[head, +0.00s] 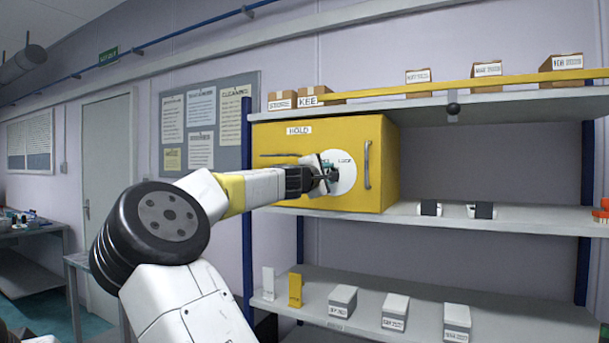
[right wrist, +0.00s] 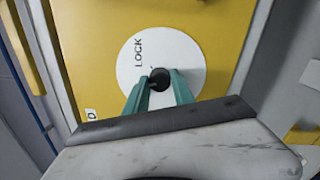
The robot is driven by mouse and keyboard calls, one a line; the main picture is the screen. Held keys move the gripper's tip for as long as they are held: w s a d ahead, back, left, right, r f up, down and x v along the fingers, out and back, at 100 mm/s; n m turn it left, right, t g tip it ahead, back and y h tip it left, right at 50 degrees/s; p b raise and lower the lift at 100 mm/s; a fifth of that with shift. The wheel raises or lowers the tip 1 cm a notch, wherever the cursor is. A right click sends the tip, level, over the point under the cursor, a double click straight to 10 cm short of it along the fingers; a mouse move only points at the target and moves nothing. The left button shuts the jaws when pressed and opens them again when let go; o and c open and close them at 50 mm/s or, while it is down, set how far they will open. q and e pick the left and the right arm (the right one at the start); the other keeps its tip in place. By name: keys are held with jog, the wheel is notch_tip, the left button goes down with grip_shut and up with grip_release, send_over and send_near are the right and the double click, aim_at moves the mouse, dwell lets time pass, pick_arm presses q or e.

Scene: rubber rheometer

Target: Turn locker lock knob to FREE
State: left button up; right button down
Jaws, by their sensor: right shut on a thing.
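The yellow locker (head: 390,150) stands on the middle shelf, with a HOLD label on its front. A white dial (head: 347,180) on the door carries the word LOCK at its upper right; lettering at its upper left is mostly hidden by my gripper. In the right wrist view the dial (right wrist: 185,52) shows LOCK sideways, with the dark round lock knob (right wrist: 160,78) at its centre. My right gripper (head: 330,174) is at the dial, and its teal fingers (right wrist: 158,84) are shut on the knob. The knob's pointing direction is unclear. My left gripper is out of view.
A vertical handle (head: 367,165) is on the door right of the dial. A yellow rail (head: 450,87) runs along the top shelf before several boxes. Small dark-and-white items (head: 481,211) lie right of the locker. Grey boxes (head: 395,312) stand on the lower shelf.

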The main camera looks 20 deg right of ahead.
jog(key=n, duration=0.5)
jog(key=shift+n, duration=0.4)
dwell(0.3)
jog(key=c, duration=1.1)
grip_release()
jog(key=v, duration=0.7)
jog(key=shift+s+a+f, duration=0.1)
jog(key=shift+s+a, duration=0.15)
jog(key=shift+s, duration=0.1)
